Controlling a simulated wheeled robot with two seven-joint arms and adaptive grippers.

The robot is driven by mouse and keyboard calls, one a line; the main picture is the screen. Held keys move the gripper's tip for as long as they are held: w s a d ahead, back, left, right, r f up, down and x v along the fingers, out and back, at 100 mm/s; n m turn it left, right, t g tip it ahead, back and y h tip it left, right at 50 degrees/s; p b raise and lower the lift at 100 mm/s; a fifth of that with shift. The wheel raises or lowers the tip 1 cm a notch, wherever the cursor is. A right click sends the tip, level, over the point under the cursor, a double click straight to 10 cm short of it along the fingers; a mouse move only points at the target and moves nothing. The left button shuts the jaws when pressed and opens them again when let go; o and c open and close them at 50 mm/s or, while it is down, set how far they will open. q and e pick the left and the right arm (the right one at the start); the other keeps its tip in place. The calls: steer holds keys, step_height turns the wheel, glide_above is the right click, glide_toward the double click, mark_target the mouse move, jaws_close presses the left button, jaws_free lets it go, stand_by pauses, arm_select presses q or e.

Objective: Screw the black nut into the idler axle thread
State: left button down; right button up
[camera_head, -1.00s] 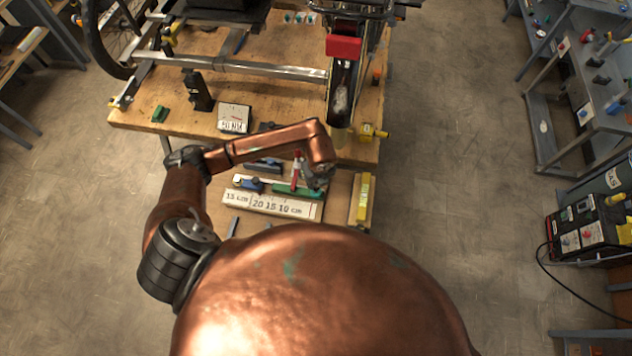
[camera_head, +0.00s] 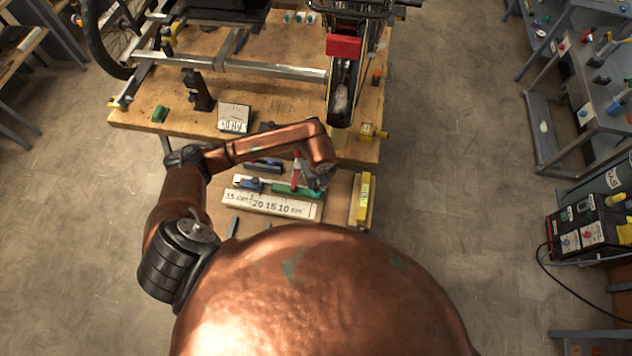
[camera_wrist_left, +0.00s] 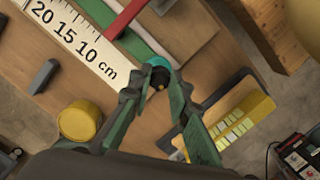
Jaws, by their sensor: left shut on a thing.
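My left gripper (camera_head: 313,178) is low over the lower board in front of the bench, partly hidden by its own copper wrist. In the left wrist view its green fingers (camera_wrist_left: 159,78) are closed on a small dark round piece, which looks like the black nut (camera_wrist_left: 158,80). A teal round part (camera_wrist_left: 157,63) shows just beyond the fingertips; whether it touches the nut I cannot tell. The idler axle thread cannot be made out in either view. My right gripper is not in view.
A white ruler block (camera_head: 270,205) and a green strip (camera_wrist_left: 138,37) lie beside the gripper. A yellow block (camera_head: 362,198) stands to the right, also in the wrist view (camera_wrist_left: 240,118). The trike frame (camera_head: 270,70) rests on the wooden bench (camera_head: 285,105). Floor is clear right of the bench.

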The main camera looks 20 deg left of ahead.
arm_select(q)
steer(key=shift+f+b, duration=0.95)
steer(key=shift+f, duration=0.45)
steer(key=c, duration=1.7)
jaws_free()
steer(key=shift+c, duration=0.2)
step_height(320, 180, up, 12)
steer(key=s+d, duration=0.1)
steer(key=shift+s+d, duration=0.15)
